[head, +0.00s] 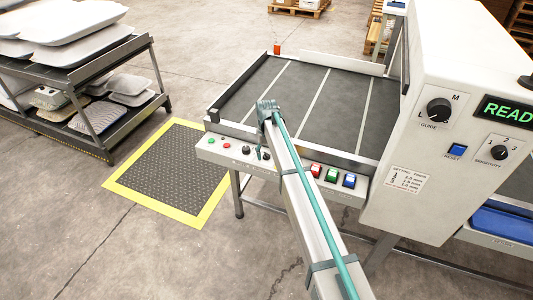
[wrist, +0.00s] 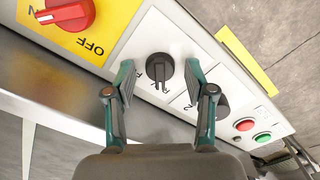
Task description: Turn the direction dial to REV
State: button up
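A black rotary dial (wrist: 160,67) sits on a white panel in the wrist view. Dark letters stand beside it, turned and too small to read surely; its setting is unclear. My gripper (wrist: 160,68) is open, with one finger on each side of the dial in the picture. I cannot tell whether the fingers touch it. In the head view my gripper (head: 267,106) is above the front control strip (head: 222,144) of the conveyor table, and my arm covers part of that strip.
A second black knob (wrist: 222,106) is partly behind the right finger. Red (wrist: 244,124) and green (wrist: 263,137) buttons lie beyond it. A red switch (wrist: 66,14) on a yellow plate is at upper left. The READY display cabinet (head: 430,190) stands to the right.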

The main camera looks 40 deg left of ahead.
aim_at(266, 154)
jog(key=shift+r, duration=0.1)
notch_tip(266, 154, up, 12)
dwell(0.7)
dwell(0.3)
